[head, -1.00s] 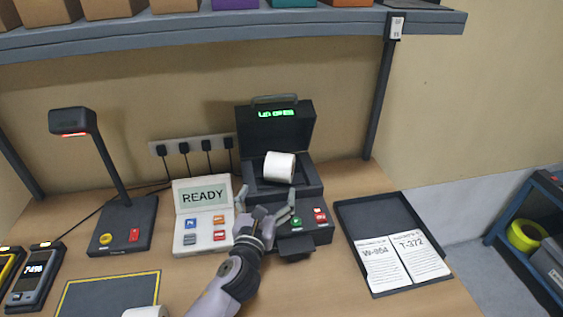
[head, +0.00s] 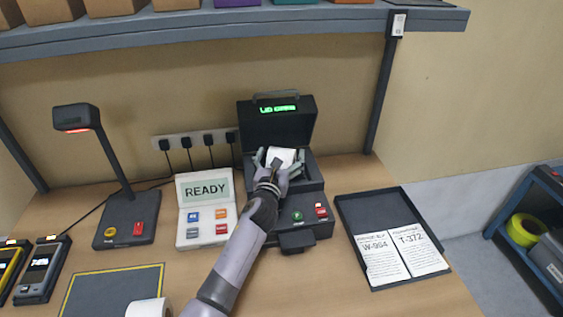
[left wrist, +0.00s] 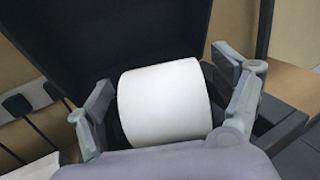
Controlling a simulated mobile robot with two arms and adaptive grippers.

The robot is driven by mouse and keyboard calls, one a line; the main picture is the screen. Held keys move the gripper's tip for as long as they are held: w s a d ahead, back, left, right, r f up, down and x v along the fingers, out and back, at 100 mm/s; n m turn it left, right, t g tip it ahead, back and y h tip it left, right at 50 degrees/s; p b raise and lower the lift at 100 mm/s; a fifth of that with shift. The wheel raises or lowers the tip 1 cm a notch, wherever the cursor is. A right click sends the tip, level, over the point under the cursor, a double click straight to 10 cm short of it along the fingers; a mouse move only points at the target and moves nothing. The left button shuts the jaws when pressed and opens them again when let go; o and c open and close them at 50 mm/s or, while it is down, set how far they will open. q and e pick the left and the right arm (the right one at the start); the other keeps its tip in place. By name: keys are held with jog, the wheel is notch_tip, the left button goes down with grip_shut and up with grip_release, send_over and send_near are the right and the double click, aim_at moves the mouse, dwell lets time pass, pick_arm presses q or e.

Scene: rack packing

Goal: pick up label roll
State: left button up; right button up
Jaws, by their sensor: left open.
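A white label roll (head: 282,155) sits in the open black label printer (head: 275,127), whose lid stands up at the back. In the left wrist view the roll (left wrist: 165,103) lies between the two fingers of my left gripper (left wrist: 168,100). The fingers are apart, one on each side of the roll, with a visible gap at least on the left. In the head view my left gripper (head: 277,162) reaches over the printer bay and hides the lower part of the roll. My right gripper does not show.
A READY panel (head: 207,209) with buttons stands left of the printer, and a scanner lamp (head: 125,220) stands further left. A dark tray (head: 365,219) with two printed sheets lies to the right. A shelf (head: 230,27) runs overhead.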

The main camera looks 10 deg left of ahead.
pick_arm(q)
jog(key=shift+w, duration=0.5)
jog(key=shift+s, duration=0.1)
jog(key=shift+c, duration=0.4)
jog(key=shift+r, duration=0.1)
jog(key=c, duration=1.5)
